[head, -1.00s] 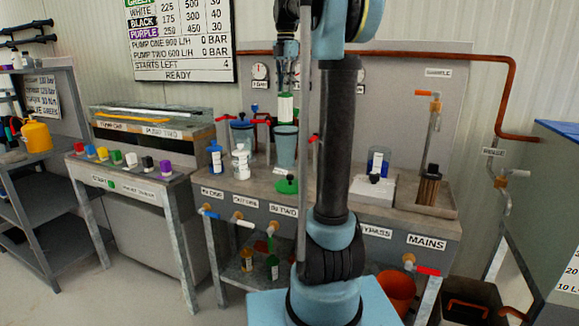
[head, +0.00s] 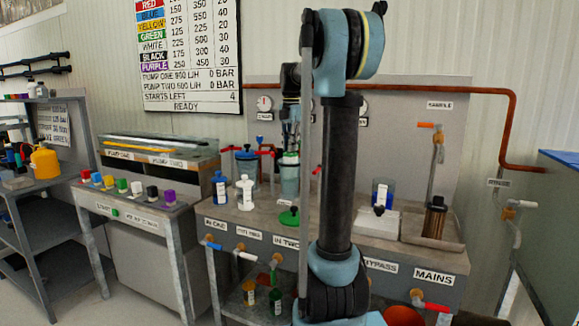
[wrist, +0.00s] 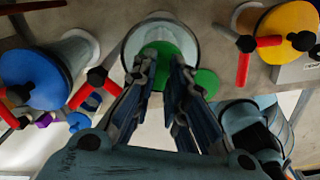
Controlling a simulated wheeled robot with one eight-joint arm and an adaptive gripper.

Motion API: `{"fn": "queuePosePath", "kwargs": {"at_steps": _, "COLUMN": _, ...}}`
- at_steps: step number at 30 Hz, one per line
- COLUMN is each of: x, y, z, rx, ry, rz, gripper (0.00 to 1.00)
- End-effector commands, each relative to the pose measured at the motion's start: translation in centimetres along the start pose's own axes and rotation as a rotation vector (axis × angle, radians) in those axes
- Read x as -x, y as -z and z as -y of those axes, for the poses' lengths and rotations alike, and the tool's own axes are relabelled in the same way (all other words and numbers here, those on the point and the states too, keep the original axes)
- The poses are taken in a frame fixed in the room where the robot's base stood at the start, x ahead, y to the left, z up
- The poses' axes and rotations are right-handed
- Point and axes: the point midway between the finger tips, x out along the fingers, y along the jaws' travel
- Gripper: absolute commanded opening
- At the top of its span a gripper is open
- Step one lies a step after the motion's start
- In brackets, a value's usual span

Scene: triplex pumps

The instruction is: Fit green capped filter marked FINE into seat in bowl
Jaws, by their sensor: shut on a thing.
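My gripper (head: 290,146) points down over the open bowl (head: 289,183), a clear bluish cup on the bench. In the wrist view, my gripper (wrist: 164,68) is shut on the green capped filter (wrist: 168,52), whose green cap lies inside the rim of the bowl (wrist: 134,38). The FINE mark is not readable.
A green lid (head: 289,217) lies on the bench in front of the bowl. A blue-capped housing (head: 246,168) with red handles stands to its left. Blue and white bottles (head: 219,188) stand nearby. A yellow-capped housing (wrist: 290,30) shows in the wrist view.

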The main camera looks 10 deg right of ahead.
Motion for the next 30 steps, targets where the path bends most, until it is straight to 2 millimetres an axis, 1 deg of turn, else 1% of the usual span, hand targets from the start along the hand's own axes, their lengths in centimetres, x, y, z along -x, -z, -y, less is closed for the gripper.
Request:
{"fn": "queuePosePath", "kwargs": {"at_steps": 1, "x": -1.0, "y": 0.0, "z": 0.0, "rx": 0.000, "ry": 0.000, "rz": 0.000, "gripper": 0.00}}
{"fn": "queuePosePath", "kwargs": {"at_steps": 3, "x": -2.0, "y": 0.0, "z": 0.0, "rx": 0.000, "ry": 0.000, "rz": 0.000, "gripper": 0.00}}
{"fn": "queuePosePath", "kwargs": {"at_steps": 6, "x": -2.8, "y": 0.0, "z": 0.0, "rx": 0.000, "ry": 0.000, "rz": 0.000, "gripper": 0.00}}
{"fn": "queuePosePath", "kwargs": {"at_steps": 11, "x": -3.5, "y": 0.0, "z": 0.0, "rx": 0.000, "ry": 0.000, "rz": 0.000, "gripper": 0.00}}
{"fn": "queuePosePath", "kwargs": {"at_steps": 13, "x": -4.1, "y": 0.0, "z": 0.0, "rx": 0.000, "ry": 0.000, "rz": 0.000, "gripper": 0.00}}
{"fn": "queuePosePath", "kwargs": {"at_steps": 18, "x": -6.5, "y": 0.0, "z": 0.0, "rx": 0.001, "ry": 0.000, "rz": 0.000, "gripper": 0.00}}
{"fn": "queuePosePath", "kwargs": {"at_steps": 20, "x": -7.1, "y": 0.1, "z": 0.0, "rx": 0.001, "ry": 0.000, "rz": 0.000, "gripper": 0.00}}
{"fn": "queuePosePath", "kwargs": {"at_steps": 22, "x": -7.5, "y": 0.1, "z": 0.0, "rx": 0.001, "ry": 0.000, "rz": 0.000, "gripper": 0.00}}
{"fn": "queuePosePath", "kwargs": {"at_steps": 30, "x": -7.5, "y": 0.2, "z": -0.1, "rx": 0.003, "ry": 0.000, "rz": 0.000, "gripper": 0.00}}
